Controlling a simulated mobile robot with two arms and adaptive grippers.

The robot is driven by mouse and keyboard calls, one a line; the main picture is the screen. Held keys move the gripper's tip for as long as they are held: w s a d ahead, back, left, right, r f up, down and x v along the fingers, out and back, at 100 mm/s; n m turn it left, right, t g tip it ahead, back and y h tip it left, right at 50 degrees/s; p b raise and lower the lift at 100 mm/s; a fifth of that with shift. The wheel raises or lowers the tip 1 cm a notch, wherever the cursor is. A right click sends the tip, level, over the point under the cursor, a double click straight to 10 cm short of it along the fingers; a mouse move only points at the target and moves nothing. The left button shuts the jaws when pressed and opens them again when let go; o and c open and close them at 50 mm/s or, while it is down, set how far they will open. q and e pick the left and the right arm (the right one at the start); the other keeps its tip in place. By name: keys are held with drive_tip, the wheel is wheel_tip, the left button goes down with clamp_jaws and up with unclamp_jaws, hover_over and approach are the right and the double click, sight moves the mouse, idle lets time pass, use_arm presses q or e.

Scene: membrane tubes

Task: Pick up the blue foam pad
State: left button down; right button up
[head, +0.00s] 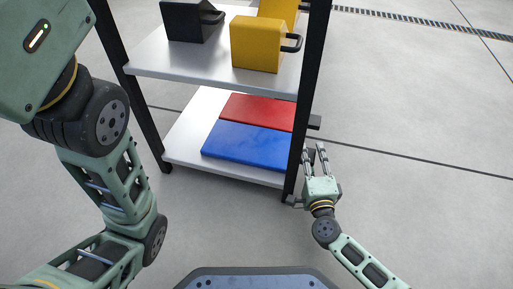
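The blue foam pad (247,145) lies flat on the lower shelf of a rack, in front of a red pad. My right gripper (316,150) is just right of the rack's front right post, with its two fingers pointing away from me. The fingers look apart with nothing between them. The gripper is to the right of the blue pad and does not touch it. My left arm comes in along the left side, and its gripper is outside the view.
The red pad (258,111) lies behind the blue one. The upper shelf (205,62) holds a dark box (185,22) and yellow boxes (256,46) with handles. The front right post (309,95) stands between gripper and shelf. Floor at right is clear.

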drive_tip(key=shift+c, duration=0.7)
clamp_jaws()
drive_tip(key=shift+r, duration=0.2)
